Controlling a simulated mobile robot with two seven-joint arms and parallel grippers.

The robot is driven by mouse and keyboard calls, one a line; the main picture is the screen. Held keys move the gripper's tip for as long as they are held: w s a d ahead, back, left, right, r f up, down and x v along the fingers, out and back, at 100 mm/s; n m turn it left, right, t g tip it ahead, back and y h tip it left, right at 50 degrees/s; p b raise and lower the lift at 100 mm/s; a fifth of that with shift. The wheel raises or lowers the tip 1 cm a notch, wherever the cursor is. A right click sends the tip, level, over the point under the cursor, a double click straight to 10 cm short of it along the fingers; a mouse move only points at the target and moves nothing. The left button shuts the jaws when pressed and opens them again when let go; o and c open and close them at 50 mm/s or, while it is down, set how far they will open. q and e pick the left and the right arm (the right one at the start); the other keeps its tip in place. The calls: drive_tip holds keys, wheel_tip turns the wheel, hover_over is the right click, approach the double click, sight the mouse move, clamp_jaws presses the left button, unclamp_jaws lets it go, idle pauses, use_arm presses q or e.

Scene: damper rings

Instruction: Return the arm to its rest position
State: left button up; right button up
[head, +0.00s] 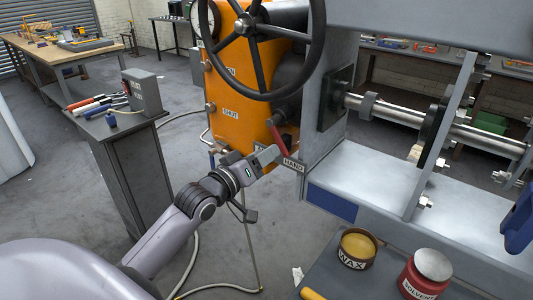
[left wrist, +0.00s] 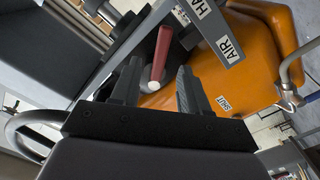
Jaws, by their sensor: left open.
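My left arm reaches in from the lower left of the head view. My left gripper (head: 268,156) is in front of the orange housing (head: 238,95). In the left wrist view the gripper (left wrist: 158,76) has its two dark fingers apart. A red-handled lever (left wrist: 161,52) shows in the gap between them; I cannot tell whether either finger touches it. In the head view the red lever (head: 279,140) hangs just beyond the fingertips, near the HAND label (head: 293,164). The AIR label (left wrist: 229,49) also shows in the wrist view. My right gripper is out of view.
A large black handwheel (head: 262,45) stands above the gripper. A grey cabinet (head: 125,150) with several coloured-handled tools is at left. A wax tin (head: 357,246) and red solvent jar (head: 427,275) stand on a surface at lower right. A hose runs over the floor.

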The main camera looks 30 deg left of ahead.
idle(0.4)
use_arm(q)
drive_tip(key=s+d+f+m+g+p, duration=0.1)
drive_tip(key=s+d+f+m+g, duration=0.2)
drive_tip(key=s+d+f, duration=0.3)
drive_tip(key=s+d+f+m+g, duration=0.4)
drive_tip(key=s+d+f, duration=0.3)
drive_tip(key=s+f, duration=1)
wheel_tip(320, 180, down, 3)
drive_tip(key=shift+f+m+g+h+p, duration=0.15)
drive_tip(key=shift+m+g+h+p, duration=0.2)
drive_tip(key=shift+m, duration=0.45)
